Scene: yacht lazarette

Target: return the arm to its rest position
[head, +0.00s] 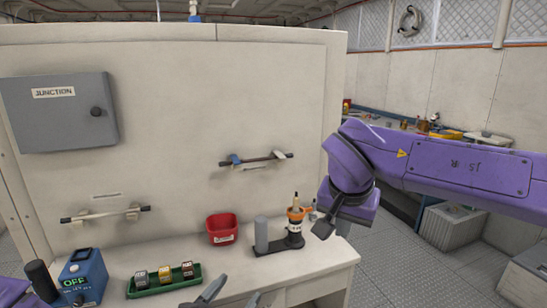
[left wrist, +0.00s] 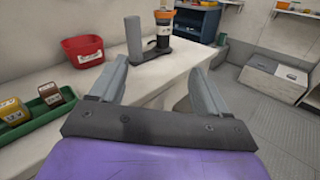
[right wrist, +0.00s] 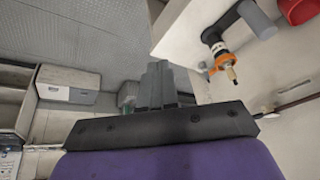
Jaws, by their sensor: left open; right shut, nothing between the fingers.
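My left gripper (head: 232,298) shows at the bottom edge of the head view, in front of the workbench. In the left wrist view its two grey fingers (left wrist: 155,82) are wide apart with nothing between them. My right arm, purple, reaches in from the right in the head view, bent downward at the wrist. My right gripper (head: 323,229) is dark and mostly turned away there, right of the orange-collared bottle. In the right wrist view its fingers (right wrist: 155,86) are together and empty, apart from the bottle.
Handles and a junction box (head: 60,112) are on the panel.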

